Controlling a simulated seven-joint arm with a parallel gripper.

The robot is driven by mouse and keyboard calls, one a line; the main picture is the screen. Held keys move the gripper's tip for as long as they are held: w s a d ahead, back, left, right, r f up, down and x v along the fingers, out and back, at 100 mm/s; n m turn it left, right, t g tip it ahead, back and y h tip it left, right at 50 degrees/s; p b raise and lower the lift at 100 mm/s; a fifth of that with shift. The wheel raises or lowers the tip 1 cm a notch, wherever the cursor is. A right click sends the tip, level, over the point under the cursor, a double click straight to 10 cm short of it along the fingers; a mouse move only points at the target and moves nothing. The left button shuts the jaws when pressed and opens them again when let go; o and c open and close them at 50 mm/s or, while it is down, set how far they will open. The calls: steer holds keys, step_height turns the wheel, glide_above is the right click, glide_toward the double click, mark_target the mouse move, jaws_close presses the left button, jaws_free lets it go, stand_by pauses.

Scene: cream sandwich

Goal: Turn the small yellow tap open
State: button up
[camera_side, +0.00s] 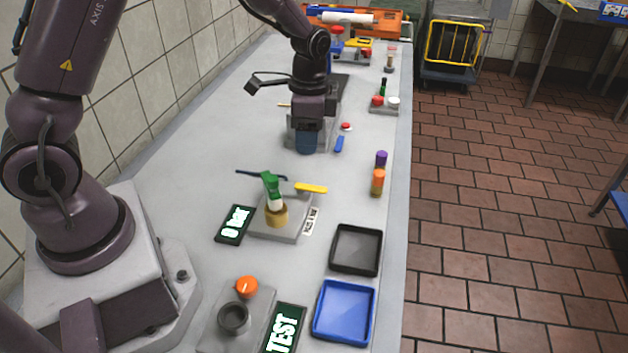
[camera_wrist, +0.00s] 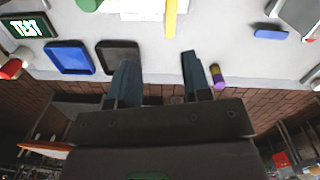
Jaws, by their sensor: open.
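The small yellow tap handle (camera_side: 312,188) is a flat bar at the upper right of a fixture with a grey base (camera_side: 268,228), a brass-coloured body (camera_side: 276,216) and a green-and-white upright part (camera_side: 271,187). In the wrist view the yellow handle (camera_wrist: 171,18) stands at the top edge, beyond my fingertips. My gripper (camera_side: 306,149) has dark blue fingers and is up the bench from the tap, apart from it. In the wrist view my gripper (camera_wrist: 158,60) is open, with nothing between the fingers.
A black tray (camera_side: 356,250) and a blue tray (camera_side: 344,312) lie near the bench's right edge. A purple-and-orange cylinder (camera_side: 378,175) stands right of the tap. A dark "0 bar" display (camera_side: 235,225) is left of it. A blue lever (camera_side: 340,144) is beside my gripper.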

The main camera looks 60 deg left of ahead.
mark_target(314, 188)
steer(key=f, duration=0.4)
steer(key=w+f+m, duration=0.1)
steer(key=f, duration=0.3)
steer(key=f+m, duration=0.1)
steer(key=f, duration=0.3)
steer(key=shift+w+a+f+t, duration=0.1)
steer(key=shift+w+f+t, duration=0.05)
steer(key=shift+w+t, duration=0.15)
steer(key=shift+c, duration=0.4)
jaws_close()
